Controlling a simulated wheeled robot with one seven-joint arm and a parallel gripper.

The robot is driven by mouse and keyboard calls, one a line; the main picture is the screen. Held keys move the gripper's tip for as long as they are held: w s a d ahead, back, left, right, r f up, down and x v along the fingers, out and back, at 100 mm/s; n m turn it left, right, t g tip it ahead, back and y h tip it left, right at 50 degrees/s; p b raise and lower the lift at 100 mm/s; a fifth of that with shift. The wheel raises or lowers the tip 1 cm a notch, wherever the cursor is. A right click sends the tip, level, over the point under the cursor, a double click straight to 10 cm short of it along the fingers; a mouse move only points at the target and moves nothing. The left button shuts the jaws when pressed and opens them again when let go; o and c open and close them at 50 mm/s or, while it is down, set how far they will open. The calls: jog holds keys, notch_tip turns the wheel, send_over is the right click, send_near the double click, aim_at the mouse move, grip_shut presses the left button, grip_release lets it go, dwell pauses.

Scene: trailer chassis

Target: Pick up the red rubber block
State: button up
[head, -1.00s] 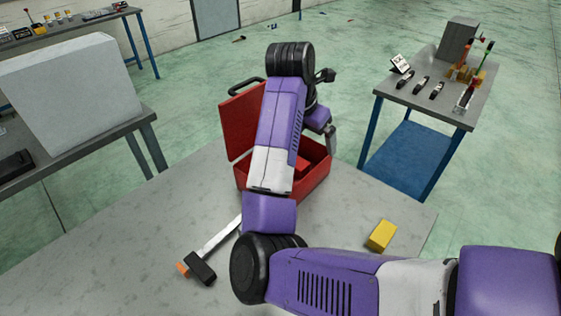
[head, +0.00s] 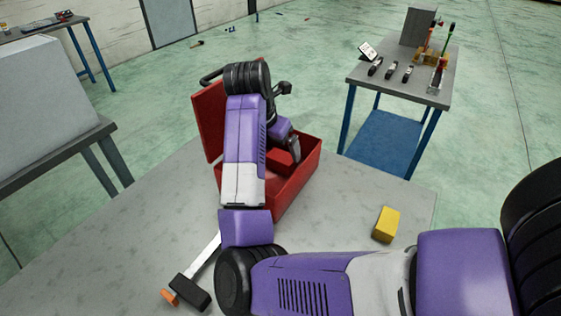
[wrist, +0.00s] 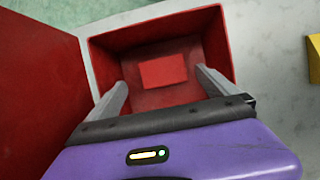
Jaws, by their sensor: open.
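The red rubber block (wrist: 163,71) lies on the floor of the open red toolbox (wrist: 214,52). In the wrist view it shows beyond and between my two fingertips, apart from both. My gripper (wrist: 161,85) is open and empty, reaching down over the box. In the head view the toolbox (head: 301,184) stands on the grey table with its lid raised on the left. My gripper (head: 293,152) shows there above the box interior. My arm hides part of the box in the head view, and I cannot make out the block clearly there.
A yellow block (head: 386,224) lies on the grey table (head: 340,262) right of the box. A hammer (head: 190,291) lies to the left, partly behind my arm. The raised lid (wrist: 35,80) borders my gripper's left side. A tool table (head: 395,82) stands at the back right.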

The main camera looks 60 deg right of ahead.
aim_at(282, 156)
jog(key=x, duration=0.4)
jog(key=shift+s+d+f+p, duration=0.1)
jog(key=shift+s+f+p, duration=0.1)
jog(key=shift+s+p, duration=0.15)
jog(key=shift+w+d+f, duration=0.15)
jog(key=shift+f, duration=0.25)
jog(key=c, duration=1.6)
jog(key=shift+c, duration=0.2)
jog(key=shift+r, duration=0.15)
